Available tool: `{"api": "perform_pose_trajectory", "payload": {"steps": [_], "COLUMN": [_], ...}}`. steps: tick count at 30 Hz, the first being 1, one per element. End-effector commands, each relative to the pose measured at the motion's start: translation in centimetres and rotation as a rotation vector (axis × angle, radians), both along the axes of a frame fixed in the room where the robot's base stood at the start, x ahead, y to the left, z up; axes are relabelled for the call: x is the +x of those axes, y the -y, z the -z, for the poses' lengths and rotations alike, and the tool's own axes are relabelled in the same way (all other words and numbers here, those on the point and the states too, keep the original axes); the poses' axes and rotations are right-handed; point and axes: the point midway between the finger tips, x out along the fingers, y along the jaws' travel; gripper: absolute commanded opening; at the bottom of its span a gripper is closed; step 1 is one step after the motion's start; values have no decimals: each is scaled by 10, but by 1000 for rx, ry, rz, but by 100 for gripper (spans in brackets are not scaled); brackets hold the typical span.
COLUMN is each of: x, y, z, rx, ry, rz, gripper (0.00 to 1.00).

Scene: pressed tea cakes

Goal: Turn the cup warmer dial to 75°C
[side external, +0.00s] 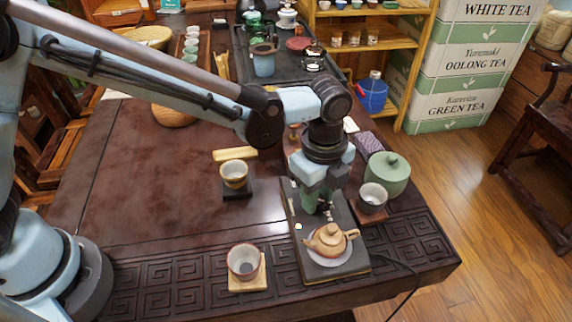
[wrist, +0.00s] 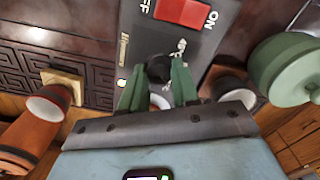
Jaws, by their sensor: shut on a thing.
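The cup warmer (side external: 347,265) is a flat dark slab near the table's front right corner. A tan teapot (side external: 328,240) stands on its round pale plate. The warmer's panel (wrist: 145,42) also shows in the wrist view, with a red ON/OFF switch (wrist: 183,11) and a small lit lamp (wrist: 120,83). My gripper (side external: 322,207) points down over the panel. In the wrist view its green fingers (wrist: 160,77) are shut on the black dial (wrist: 158,66), one on each side. The dial's pointer and the temperature numbers cannot be read.
A grey cup (side external: 372,198) and a green lidded jar (side external: 387,173) stand close right of the warmer. A cup on a wooden coaster (side external: 245,262) and a cup on a dark block (side external: 234,175) stand left. A cable (side external: 398,262) runs off the right edge. The table's left-middle is clear.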

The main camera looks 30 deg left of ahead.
Motion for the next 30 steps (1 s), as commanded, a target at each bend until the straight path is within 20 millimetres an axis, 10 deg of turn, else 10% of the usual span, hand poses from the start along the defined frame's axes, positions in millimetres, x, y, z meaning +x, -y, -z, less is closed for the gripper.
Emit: {"api": "perform_pose_trajectory", "payload": {"steps": [30], "x": [0], "y": [0], "z": [-1], "rx": [1], "ry": [-1], "rz": [399], "gripper": [0]}}
